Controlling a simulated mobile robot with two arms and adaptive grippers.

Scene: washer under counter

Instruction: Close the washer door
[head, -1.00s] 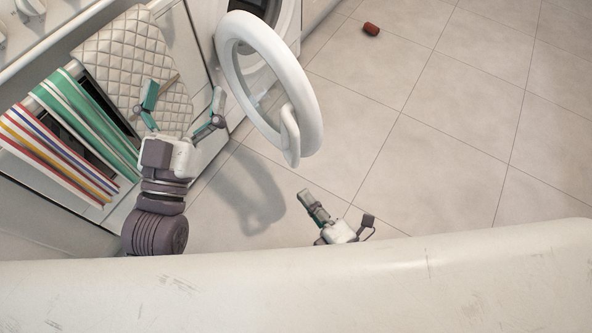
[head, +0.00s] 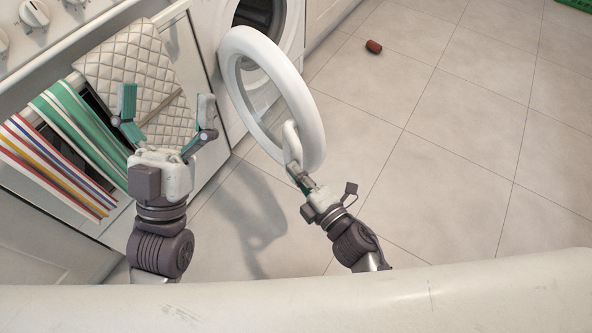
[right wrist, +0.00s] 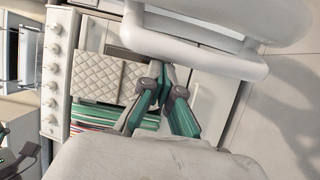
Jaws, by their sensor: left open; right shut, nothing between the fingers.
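The white round washer door (head: 310,110) stands open, swung out from the washer (head: 208,60), whose dark drum opening (head: 262,14) shows at the top. My left gripper (head: 167,100) is open and empty, in front of the oven, left of the door.
A quilted mitt or pad (head: 140,65) and striped towels (head: 75,130) hang on the oven front at left. A small red-brown cylinder (head: 374,46) lies on the tiled floor. A green crate edge shows at the top right.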

